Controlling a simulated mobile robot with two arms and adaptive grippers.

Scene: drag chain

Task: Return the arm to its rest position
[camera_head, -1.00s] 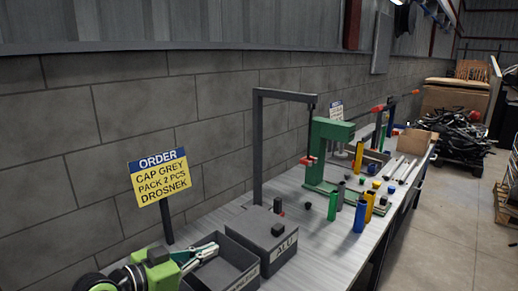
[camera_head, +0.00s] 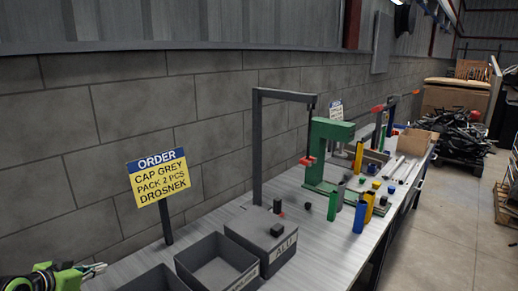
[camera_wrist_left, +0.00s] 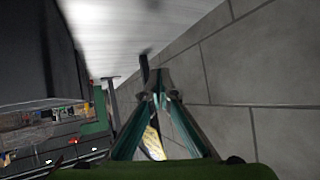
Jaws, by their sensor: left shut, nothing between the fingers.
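My left gripper (camera_head: 98,268) is at the lower left of the head view, at the near left end of the workbench. It is shut and empty. In the left wrist view its two green fingers (camera_wrist_left: 161,80) meet at the tips, with nothing between them. The order sign (camera_head: 160,178) stands on its post to the right of and beyond the gripper. The gripper is apart from the sign and the boxes. My right gripper is in neither view.
Open grey boxes (camera_head: 217,262) and a closed grey box (camera_head: 262,238) stand on the bench (camera_head: 310,250). A green press (camera_head: 328,165) and several coloured cylinders stand farther along. The block wall (camera_head: 60,130) runs behind the bench.

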